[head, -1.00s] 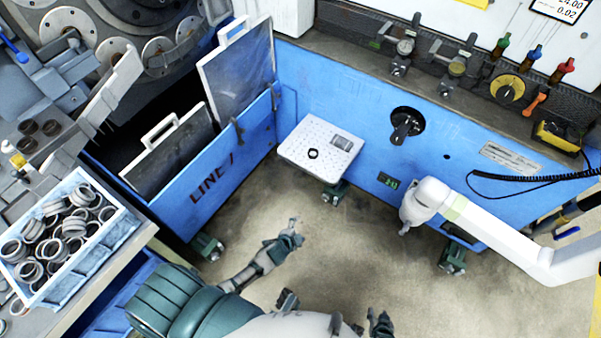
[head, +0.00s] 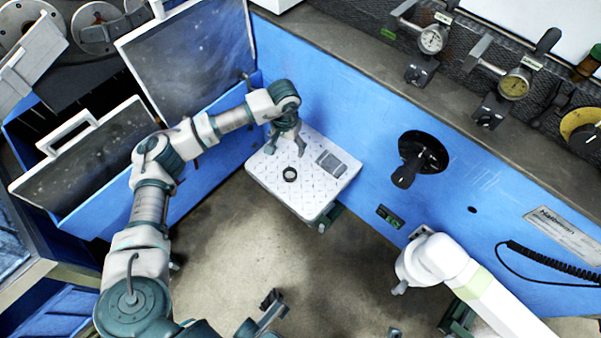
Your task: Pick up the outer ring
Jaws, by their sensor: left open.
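A small dark ring (head: 290,174), which I take as the outer ring, lies flat on a white dimpled platform (head: 318,206) fixed to the blue machine front. My left gripper (head: 286,150) is over the back left part of the platform, behind the ring in the picture. Its fingers point down and are spread apart, with nothing between them. It looks apart from the ring; its exact height is hard to judge. Of my right gripper, only small dark parts may show at the bottom edge, too little to tell.
A grey square pad (head: 330,164) is on the platform. A white arm (head: 470,280) reaches in from the right. A black knob (head: 410,165) and gauges (head: 432,39) are on the machine. Panels with handles (head: 85,160) stand at left.

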